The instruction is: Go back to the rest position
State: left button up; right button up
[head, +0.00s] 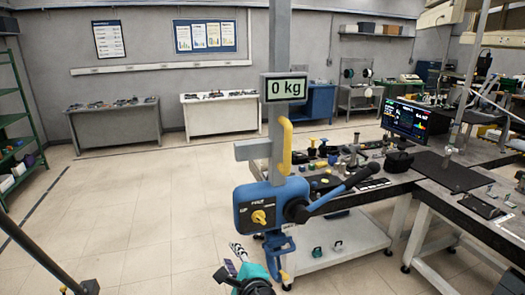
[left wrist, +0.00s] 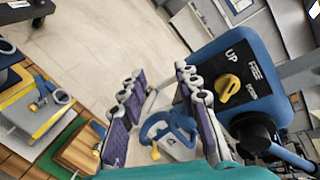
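My left gripper (head: 235,261) is at the bottom centre of the head view, just left of and below a blue lifting device (head: 254,206) on a grey post. In the left wrist view, its two purple-and-grey fingers (left wrist: 154,98) are spread apart with nothing held between them. The device's blue hook (left wrist: 172,126) shows between the fingers, and I cannot tell how far beyond them it is. The device's yellow knob (left wrist: 229,87) is right of the fingers, apart from them. My right gripper is not in view.
A display (head: 287,88) on the post (head: 279,40) reads 0 kg. A workbench (head: 370,183) with parts and a monitor (head: 405,120) stands to the right. The floor (head: 150,215) at left is mostly clear.

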pick_arm(q)
jog(key=s+a+f+n+g+h+b, duration=0.1)
jog(key=s+a+f+n+g, duration=0.3)
jog(key=s+a+f+n, duration=0.45)
jog(key=s+a+f+n+g+h+b, duration=0.2)
jog(key=s+f+n+h, duration=0.3)
jog(key=s+n, duration=0.5)
jog(key=shift+f+n, duration=0.35)
jog(key=shift+f, duration=0.25)
